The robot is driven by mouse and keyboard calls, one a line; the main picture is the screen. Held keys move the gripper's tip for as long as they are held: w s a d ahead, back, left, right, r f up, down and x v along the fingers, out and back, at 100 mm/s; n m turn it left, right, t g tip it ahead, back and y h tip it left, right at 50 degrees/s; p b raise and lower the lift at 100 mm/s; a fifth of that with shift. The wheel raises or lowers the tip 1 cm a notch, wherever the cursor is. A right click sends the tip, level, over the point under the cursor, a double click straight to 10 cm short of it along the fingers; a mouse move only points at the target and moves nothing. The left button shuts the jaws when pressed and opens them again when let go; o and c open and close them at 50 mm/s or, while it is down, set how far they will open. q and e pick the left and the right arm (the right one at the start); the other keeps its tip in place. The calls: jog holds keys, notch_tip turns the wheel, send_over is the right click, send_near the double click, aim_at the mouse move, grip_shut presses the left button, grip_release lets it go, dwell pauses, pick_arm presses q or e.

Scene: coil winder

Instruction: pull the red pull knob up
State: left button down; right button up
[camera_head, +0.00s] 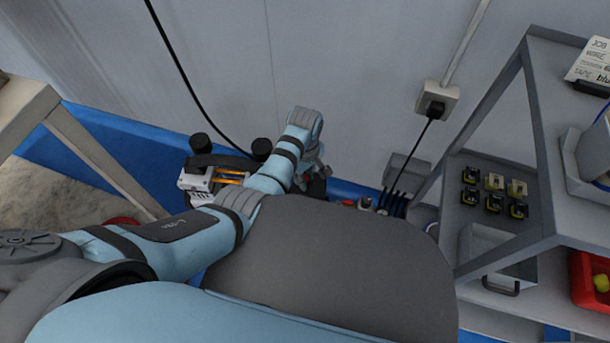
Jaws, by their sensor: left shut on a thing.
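My left arm reaches in from the left over the coil winder (198,180). My left gripper (318,176) points down at the right part of the winder, partly hidden by its own wrist. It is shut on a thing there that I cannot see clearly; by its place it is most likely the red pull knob. The knob itself does not show clearly between the fingers. A small red part (348,203) shows just right of the gripper; I cannot tell what it is. My right gripper is not in view.
A grey shelf rack (541,130) stands at the right with several small black and yellow parts and a red bin (590,279). A grey box (407,170) with black cables is close right of the winder. A wall socket (437,97) is behind. A beige frame (85,150) stands left.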

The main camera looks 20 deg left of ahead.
pick_arm(q)
jog(key=shift+r+p, duration=0.35)
jog(key=shift+p, duration=0.05)
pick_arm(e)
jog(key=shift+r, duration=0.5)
pick_arm(q)
jog(key=c, duration=1.4)
grip_release()
jog(key=shift+c, duration=0.2)
notch_tip(320, 180, up, 4)
jog(key=p, duration=0.3)
jog(key=shift+f+p, duration=0.25)
jog(key=shift+p, duration=0.15)
notch_tip(320, 180, up, 2)
jog(key=p, duration=0.2)
jog(key=shift+r+p, duration=0.25)
jog(key=shift+p, duration=0.05)
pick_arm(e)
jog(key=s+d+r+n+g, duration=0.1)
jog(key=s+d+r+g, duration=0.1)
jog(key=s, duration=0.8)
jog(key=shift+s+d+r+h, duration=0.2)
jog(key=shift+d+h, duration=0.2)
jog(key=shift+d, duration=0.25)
